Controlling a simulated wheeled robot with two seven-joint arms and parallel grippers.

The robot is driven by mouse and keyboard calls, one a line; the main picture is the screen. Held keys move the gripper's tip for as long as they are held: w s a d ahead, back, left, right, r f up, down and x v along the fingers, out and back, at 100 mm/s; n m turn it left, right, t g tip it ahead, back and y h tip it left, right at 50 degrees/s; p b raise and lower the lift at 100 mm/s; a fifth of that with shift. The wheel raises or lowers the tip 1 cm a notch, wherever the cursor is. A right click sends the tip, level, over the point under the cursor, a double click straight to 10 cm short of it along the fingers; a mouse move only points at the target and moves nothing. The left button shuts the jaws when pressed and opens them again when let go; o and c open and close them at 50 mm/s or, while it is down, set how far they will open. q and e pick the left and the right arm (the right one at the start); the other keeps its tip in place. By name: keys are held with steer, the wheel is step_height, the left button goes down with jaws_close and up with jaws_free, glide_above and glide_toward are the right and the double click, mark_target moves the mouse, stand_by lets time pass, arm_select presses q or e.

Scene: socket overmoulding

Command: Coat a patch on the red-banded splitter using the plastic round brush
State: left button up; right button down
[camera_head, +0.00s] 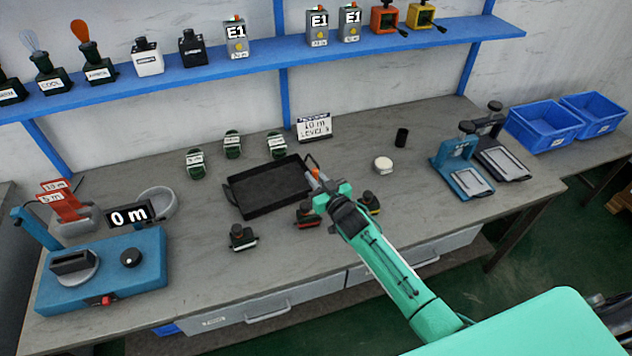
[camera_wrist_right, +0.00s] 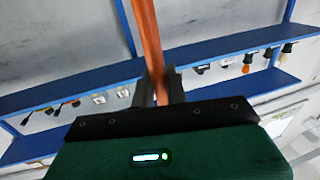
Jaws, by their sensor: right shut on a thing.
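My right gripper (camera_head: 322,184) is over the bench, beside the right edge of the black tray. It is shut on an orange stick-like handle (camera_head: 312,162), which also shows in the right wrist view (camera_wrist_right: 147,35), standing up between the fingers (camera_wrist_right: 158,88). Whether its end is a round brush cannot be seen. The red-banded splitter (camera_head: 304,219) stands on the bench just left of and below the gripper, partly close to the arm in the picture. My left gripper is not in view.
A black tray (camera_head: 236,200) lies left of the gripper. A yellow-banded unit (camera_head: 371,201) and a dark unit (camera_head: 242,238) stand nearby. A white round pot (camera_head: 383,164) and black cylinder (camera_head: 402,137) are to the right. A blue shelf (camera_head: 262,57) runs behind.

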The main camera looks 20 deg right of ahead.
steer(key=shift+s+r+p, duration=0.1)
steer(key=shift+r+p, duration=0.6)
steer(key=shift+r, duration=0.75)
